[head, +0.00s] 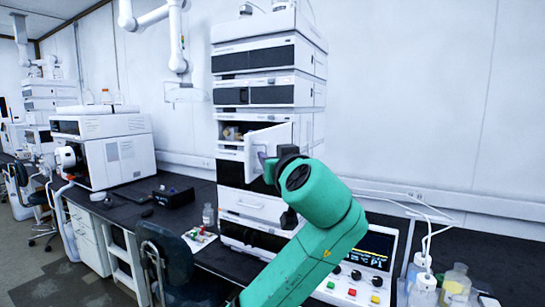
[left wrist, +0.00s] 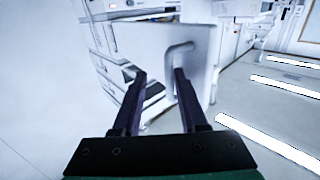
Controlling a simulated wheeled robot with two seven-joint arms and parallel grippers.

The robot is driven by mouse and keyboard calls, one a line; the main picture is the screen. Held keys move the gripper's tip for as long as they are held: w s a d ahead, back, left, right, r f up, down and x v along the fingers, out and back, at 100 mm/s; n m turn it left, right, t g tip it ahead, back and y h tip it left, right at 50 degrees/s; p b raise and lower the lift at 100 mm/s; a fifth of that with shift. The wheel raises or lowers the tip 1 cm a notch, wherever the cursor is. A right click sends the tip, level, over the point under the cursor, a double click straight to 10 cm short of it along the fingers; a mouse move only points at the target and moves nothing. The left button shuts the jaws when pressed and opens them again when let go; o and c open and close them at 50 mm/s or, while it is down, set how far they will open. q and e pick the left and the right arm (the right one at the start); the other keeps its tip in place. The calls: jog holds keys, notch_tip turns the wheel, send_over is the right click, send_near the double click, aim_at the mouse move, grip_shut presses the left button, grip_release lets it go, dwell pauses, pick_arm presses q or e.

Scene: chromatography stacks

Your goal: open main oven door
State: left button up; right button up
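The main oven door (head: 267,138) is a white panel on the middle module of the instrument stack. It stands swung outward, and part of the dark compartment (head: 235,131) shows to its left. My left gripper (head: 263,160) is in front of the door, with its green arm hiding the lower right of the stack. In the left wrist view, the two dark fingers of my left gripper (left wrist: 159,74) are spread apart. My right gripper is not in view.
A control box (head: 358,278) with knobs and buttons stands right of the stack. Bottles (head: 455,283) stand at the bench's right end. A chair (head: 168,262) is in front of the bench. A small bottle (head: 208,215) and tray (head: 201,239) lie left of the stack.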

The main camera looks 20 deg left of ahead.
pick_arm(q)
jog(key=b+v, duration=0.5)
jog(key=v, duration=0.9)
jog(key=shift+s, duration=0.4)
jog(key=shift+d, duration=0.1)
